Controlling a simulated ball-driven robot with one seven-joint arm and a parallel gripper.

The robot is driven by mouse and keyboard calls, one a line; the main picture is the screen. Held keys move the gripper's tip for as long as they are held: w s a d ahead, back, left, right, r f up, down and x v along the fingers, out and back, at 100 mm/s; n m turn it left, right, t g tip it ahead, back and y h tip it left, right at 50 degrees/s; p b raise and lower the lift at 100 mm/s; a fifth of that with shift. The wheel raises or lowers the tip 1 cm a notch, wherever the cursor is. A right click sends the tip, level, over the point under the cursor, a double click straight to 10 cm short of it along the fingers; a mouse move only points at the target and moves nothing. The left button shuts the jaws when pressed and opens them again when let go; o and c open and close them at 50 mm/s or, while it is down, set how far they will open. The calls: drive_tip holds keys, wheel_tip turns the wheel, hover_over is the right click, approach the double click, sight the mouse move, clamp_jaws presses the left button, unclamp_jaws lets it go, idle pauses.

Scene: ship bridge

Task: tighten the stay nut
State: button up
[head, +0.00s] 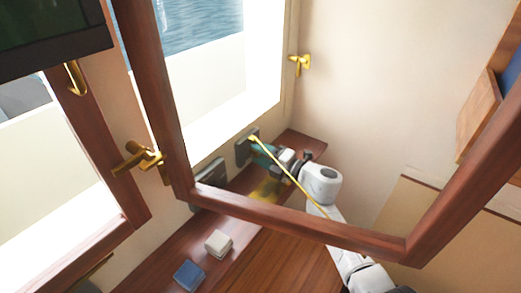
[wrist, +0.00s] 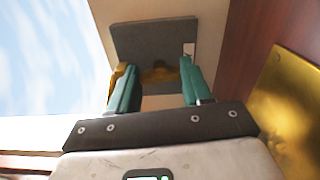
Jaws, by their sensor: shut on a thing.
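The stay nut (wrist: 158,73) is a small brass piece between my gripper's teal fingers in the wrist view, in front of a grey wall plate (wrist: 135,36). My gripper (wrist: 157,82) is shut on it, one finger on each side. In the head view my gripper (head: 264,153) is at the grey plate (head: 242,150) below the window corner, and the nut itself is hard to make out. A thin brass stay bar (head: 290,178) slants from the plate down to the lower rail of the open wooden window sash (head: 300,222).
The sash frame crosses in front of my arm. A wooden sill (head: 160,252) runs under the window, with a white block (head: 218,243) and a blue block (head: 189,275) on it. Brass handles (head: 145,158) project from the frame at left. A brass surface (wrist: 290,110) is close at right.

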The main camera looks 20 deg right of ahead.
drive_tip(key=shift+d+m+p, duration=0.15)
drive_tip(key=shift+m+p, duration=0.15)
drive_tip(key=shift+m, duration=0.4)
drive_tip(key=o, duration=1.1)
drive_tip(key=shift+c, duration=0.2)
drive_tip(key=v, duration=1)
drive_tip(key=shift+s+d, duration=0.15)
drive_tip(key=shift+s, duration=0.15)
drive_tip(key=shift+d+f, duration=0.1)
